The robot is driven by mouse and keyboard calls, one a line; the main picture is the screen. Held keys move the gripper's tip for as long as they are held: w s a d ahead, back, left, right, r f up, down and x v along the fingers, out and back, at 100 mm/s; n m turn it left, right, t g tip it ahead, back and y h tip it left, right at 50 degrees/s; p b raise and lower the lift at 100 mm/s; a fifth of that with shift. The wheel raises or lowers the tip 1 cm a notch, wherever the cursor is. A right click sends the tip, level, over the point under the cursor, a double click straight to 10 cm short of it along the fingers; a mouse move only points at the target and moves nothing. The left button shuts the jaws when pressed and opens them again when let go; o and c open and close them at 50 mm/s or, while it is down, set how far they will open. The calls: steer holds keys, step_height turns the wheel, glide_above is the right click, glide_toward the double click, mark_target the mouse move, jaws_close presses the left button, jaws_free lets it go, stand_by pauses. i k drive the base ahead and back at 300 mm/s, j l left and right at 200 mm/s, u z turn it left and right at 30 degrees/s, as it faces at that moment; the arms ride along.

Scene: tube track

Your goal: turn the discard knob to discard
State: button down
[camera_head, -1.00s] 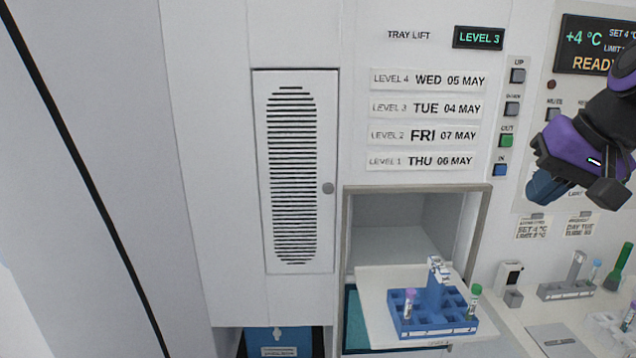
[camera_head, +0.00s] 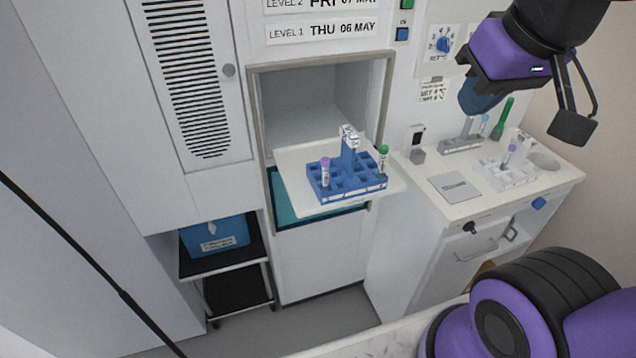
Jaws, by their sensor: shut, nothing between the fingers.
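No knob in view carries a label I can read as discard. A dark knob (camera_head: 470,228) sits on the front of the white counter cabinet at right. A blue dial knob (camera_head: 443,45) with marks around it is on the wall panel above the counter. A blue part (camera_head: 539,203) shows at the counter's right front edge, too small to make out. My gripper (camera_head: 478,103) is at the upper right, shut and empty, pointing down in front of the back of the counter. It looks apart from all these knobs.
A pulled-out tray (camera_head: 290,168) holds a blue tube rack (camera_head: 346,188), left of the counter (camera_head: 440,190). A white rack (camera_head: 497,172) and a tube stand (camera_head: 462,144) are on the counter. A blue bin (camera_head: 215,236) sits on a black cart at lower left.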

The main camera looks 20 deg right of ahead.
mark_target(470, 225)
steer(key=z, duration=1.25)
